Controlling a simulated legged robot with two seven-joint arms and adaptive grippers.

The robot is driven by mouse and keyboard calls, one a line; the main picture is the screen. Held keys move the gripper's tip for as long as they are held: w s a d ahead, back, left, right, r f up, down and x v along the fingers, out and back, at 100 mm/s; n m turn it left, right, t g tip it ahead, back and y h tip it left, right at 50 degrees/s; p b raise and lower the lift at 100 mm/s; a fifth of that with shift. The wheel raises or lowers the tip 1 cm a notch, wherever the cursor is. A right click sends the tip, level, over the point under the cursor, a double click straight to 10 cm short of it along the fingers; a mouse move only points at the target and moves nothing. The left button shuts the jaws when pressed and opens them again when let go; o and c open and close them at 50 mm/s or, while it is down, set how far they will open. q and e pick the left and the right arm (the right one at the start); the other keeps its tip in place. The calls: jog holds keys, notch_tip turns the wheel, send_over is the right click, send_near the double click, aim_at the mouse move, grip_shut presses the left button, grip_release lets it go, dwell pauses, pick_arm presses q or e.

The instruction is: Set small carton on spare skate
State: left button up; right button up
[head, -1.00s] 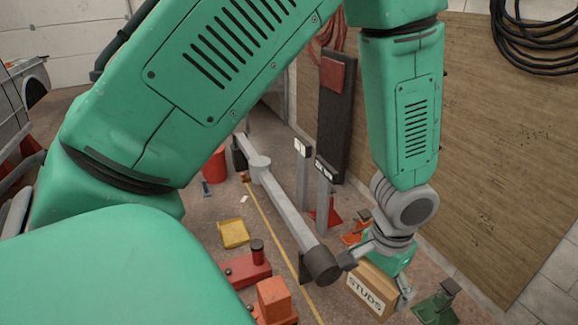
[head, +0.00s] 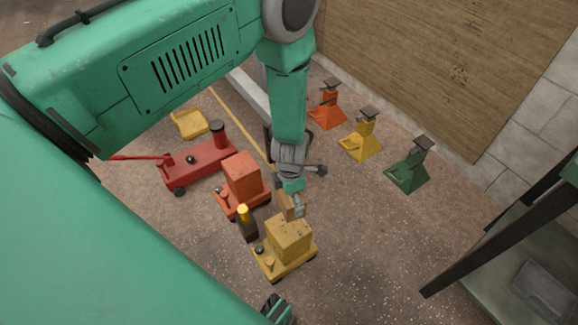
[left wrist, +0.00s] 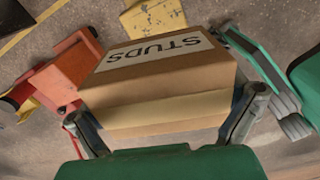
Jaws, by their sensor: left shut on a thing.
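The small carton (left wrist: 160,85) is a brown box with a white STUDS label. My left gripper (head: 293,203) is shut on it, with one finger on each side in the left wrist view. In the head view the carton (head: 285,210) is mostly hidden by the gripper and appears just above the yellow skate (head: 287,240) in the picture. I cannot tell if they touch. An orange skate (head: 243,180) with a block on top stands to the left. Neither skate is marked as the spare. A dark and teal part at the bottom edge seems to be my right gripper (head: 278,309); its jaws are unclear.
A dark bottle with a yellow cap (head: 246,223) stands between the skates. A red trolley jack (head: 198,163) is farther left. Orange (head: 327,112), yellow (head: 361,140) and green (head: 409,170) stands line the wall. A dark-framed bench (head: 540,255) is at right.

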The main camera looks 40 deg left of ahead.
pick_arm(q)
jog(key=f+n, duration=0.1)
jog(key=f, duration=0.1)
jog(key=a+f+n+b, duration=0.1)
jog(key=f, duration=0.2)
jog(key=shift+a+f+n, duration=0.15)
jog(key=shift+a+n, duration=0.05)
jog(key=shift+n, duration=0.1)
jog(key=f+b, duration=0.1)
jog(key=f, duration=0.1)
jog(key=d+f+b, duration=0.1)
jog(key=f, duration=0.1)
jog(key=shift+s, duration=0.1)
jog(key=shift+f, duration=0.35)
jog(key=f, duration=0.1)
jog(key=f+b, duration=0.2)
jog(key=f, duration=0.1)
jog(key=shift+a, duration=0.35)
jog(key=shift+d+r, duration=0.15)
jog(key=shift+r, duration=0.05)
pick_arm(e)
jog(key=f, duration=0.5)
jog(key=shift+a+f, duration=0.2)
jog(key=shift+a, duration=0.1)
jog(key=shift+d+f, duration=0.1)
pick_arm(q)
jog(key=shift+d+f, duration=0.1)
jog(key=shift+f, duration=0.05)
jog(key=o, duration=1.3)
